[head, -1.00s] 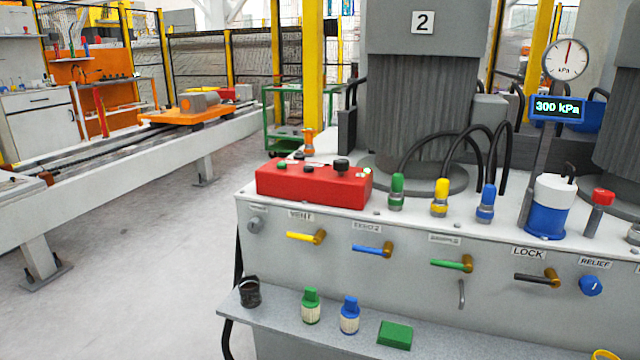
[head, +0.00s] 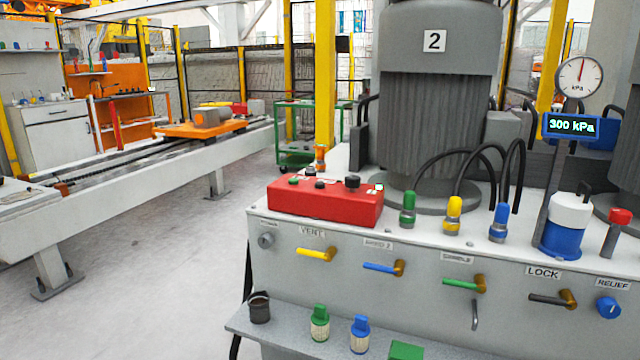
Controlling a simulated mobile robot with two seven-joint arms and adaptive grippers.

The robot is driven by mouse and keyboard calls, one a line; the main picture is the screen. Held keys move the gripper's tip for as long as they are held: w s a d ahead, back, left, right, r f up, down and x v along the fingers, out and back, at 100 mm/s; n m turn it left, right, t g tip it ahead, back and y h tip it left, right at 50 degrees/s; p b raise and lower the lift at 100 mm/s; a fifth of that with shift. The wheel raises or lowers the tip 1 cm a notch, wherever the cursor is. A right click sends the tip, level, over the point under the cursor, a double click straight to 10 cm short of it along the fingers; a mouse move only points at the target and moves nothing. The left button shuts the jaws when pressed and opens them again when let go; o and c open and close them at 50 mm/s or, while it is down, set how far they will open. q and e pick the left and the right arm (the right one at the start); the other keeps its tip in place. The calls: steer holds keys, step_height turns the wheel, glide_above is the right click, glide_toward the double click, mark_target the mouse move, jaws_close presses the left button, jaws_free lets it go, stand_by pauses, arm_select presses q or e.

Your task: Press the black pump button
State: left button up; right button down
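A red control box (head: 325,205) sits on the left end of the grey machine's top. On its top are a large black mushroom-shaped button (head: 352,181), smaller black buttons (head: 320,184), a green button (head: 294,181) and a small lit green square (head: 379,187). I cannot read any label that tells which black one is the pump button. Neither of my grippers is in view, and nothing touches the box.
Green, yellow and blue hose fittings (head: 453,216) stand right of the box. Coloured lever handles (head: 383,267) stick out from the front panel. A display (head: 570,126) reads 300 kPa below a round gauge (head: 579,77). Open floor (head: 150,290) lies to the left.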

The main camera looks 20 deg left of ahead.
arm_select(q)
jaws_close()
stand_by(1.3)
